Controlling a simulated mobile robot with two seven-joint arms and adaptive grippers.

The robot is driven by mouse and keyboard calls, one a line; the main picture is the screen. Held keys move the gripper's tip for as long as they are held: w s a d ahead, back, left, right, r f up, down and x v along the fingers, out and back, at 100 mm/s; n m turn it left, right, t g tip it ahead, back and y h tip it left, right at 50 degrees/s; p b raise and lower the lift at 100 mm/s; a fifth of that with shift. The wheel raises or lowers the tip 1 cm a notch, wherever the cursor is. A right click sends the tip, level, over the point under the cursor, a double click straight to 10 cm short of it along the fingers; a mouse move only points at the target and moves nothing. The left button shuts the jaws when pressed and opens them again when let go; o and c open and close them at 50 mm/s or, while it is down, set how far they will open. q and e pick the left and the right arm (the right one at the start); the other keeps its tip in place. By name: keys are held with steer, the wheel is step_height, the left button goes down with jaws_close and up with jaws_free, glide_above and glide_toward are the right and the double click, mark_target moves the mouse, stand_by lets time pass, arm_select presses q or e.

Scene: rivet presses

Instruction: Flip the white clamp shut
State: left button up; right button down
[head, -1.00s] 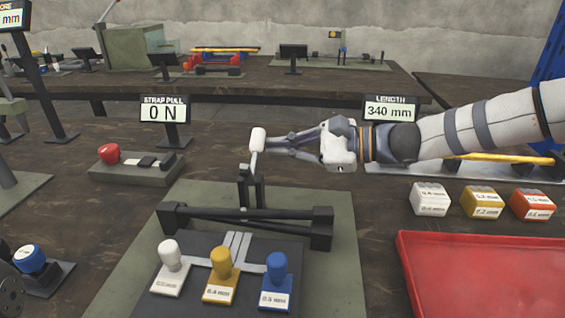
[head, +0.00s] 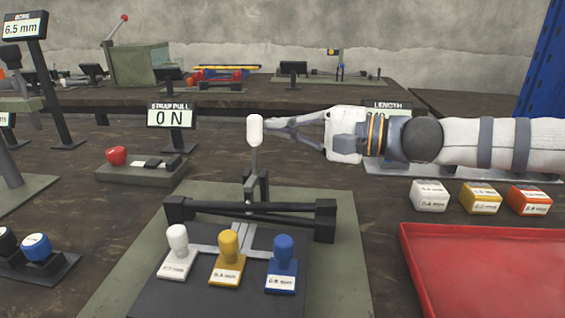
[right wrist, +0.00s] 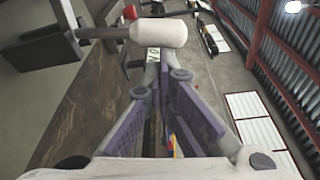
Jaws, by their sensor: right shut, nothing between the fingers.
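The white clamp handle (head: 255,130) tops a dark lever (head: 254,175) that stands nearly upright over the dark clamp frame (head: 325,222) on the green-grey base plate. My right gripper (head: 268,123) comes in from the right with its fingers shut and empty, fingertips right beside the white handle. I cannot tell if they touch it. In the right wrist view the white handle (right wrist: 158,33) lies across just beyond the fingertips (right wrist: 158,60). My left gripper is out of view.
White (head: 177,250), yellow (head: 227,262) and blue (head: 282,265) labelled knobs stand in front of the clamp frame. A display (head: 172,116) reading 0 N is behind. Labelled blocks (head: 480,196) and a red tray (head: 480,270) lie to the right.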

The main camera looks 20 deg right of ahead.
steer(key=shift+s+a+r, duration=0.25)
steer(key=shift+s+r, duration=0.05)
steer(key=shift+s, duration=0.4)
stand_by(0.3)
steer(key=v, duration=1.2)
